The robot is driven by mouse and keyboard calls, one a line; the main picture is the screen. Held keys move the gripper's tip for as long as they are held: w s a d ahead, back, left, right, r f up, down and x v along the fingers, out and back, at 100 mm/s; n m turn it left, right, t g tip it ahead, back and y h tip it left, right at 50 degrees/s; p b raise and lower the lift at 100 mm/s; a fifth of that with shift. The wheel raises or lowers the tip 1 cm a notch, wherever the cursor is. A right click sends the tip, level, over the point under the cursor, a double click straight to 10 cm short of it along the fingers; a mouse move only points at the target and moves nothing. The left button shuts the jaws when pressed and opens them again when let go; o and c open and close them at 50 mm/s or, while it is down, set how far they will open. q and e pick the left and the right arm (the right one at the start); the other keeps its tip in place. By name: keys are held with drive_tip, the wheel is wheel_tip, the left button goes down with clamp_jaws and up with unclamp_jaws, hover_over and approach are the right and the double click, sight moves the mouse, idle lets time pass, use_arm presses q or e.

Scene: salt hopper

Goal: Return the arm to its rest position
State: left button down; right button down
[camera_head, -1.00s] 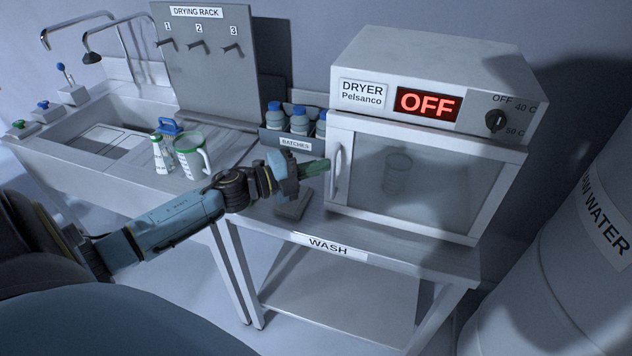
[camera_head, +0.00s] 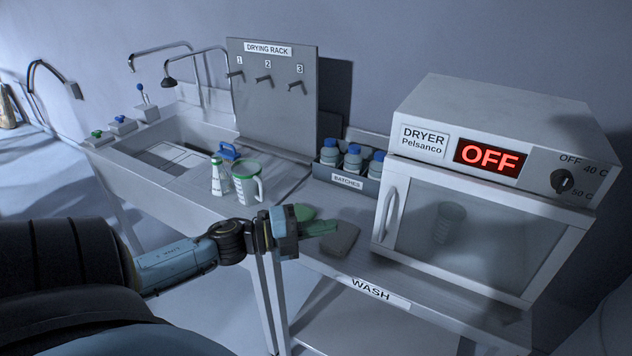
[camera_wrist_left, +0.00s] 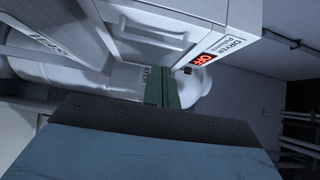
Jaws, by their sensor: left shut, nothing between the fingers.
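My left gripper (camera_head: 318,222) is in the middle of the head view, in front of the wash counter and left of the dryer. Its green fingers are shut with nothing between them. In the left wrist view the two fingers (camera_wrist_left: 162,92) lie side by side, pointing away from the wrist. My left arm comes in from the left side of the head view. The right gripper does not show.
The dryer (camera_head: 478,220), door shut and reading OFF, holds a beaker (camera_head: 448,221). A grey block (camera_head: 340,240) lies near my fingers. A green-rimmed jug (camera_head: 245,188) and a bottle (camera_head: 218,178) stand by the sink (camera_head: 150,185). The batches bin (camera_head: 347,180) holds blue-capped bottles.

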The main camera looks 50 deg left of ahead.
use_arm(q)
drive_tip(key=shift+s+a, duration=0.35)
drive_tip(key=shift+s, duration=0.2)
drive_tip(key=s+a+f+n+y+b, duration=0.1)
drive_tip(key=a+f+n+y, duration=0.3)
drive_tip(key=f, duration=0.5)
drive_tip(key=s+a+f+n+y+b, duration=0.1)
drive_tip(key=a+f+n+y, duration=0.3)
drive_tip(key=f, duration=0.6)
drive_tip(key=s+d+f+n+g+y+b, duration=0.15)
drive_tip(key=s+f+n, duration=0.25)
drive_tip(key=f, duration=0.5)
drive_tip(key=s+d+f+n+g+y, duration=0.1)
drive_tip(key=s+d+f+n+g, duration=0.2)
drive_tip(key=f, duration=0.5)
drive_tip(key=s+d+f+n+g+b, duration=0.1)
drive_tip(key=s+d+f+n+g, duration=0.2)
drive_tip(key=s+d+f+g, duration=0.2)
drive_tip(key=s+d+f+n+g+h+b, duration=0.1)
drive_tip(key=s+d+f+g, duration=0.4)
drive_tip(key=s+d+f, duration=0.6)
drive_tip(key=s+f+n+b, duration=0.1)
drive_tip(key=s+f+n, duration=0.1)
drive_tip(key=s+f, duration=0.4)
drive_tip(key=shift+s+f+n, duration=0.2)
drive_tip(key=shift+s+n, duration=0.2)
drive_tip(key=shift+s, duration=1.6)
drive_tip(key=shift+d, duration=0.1)
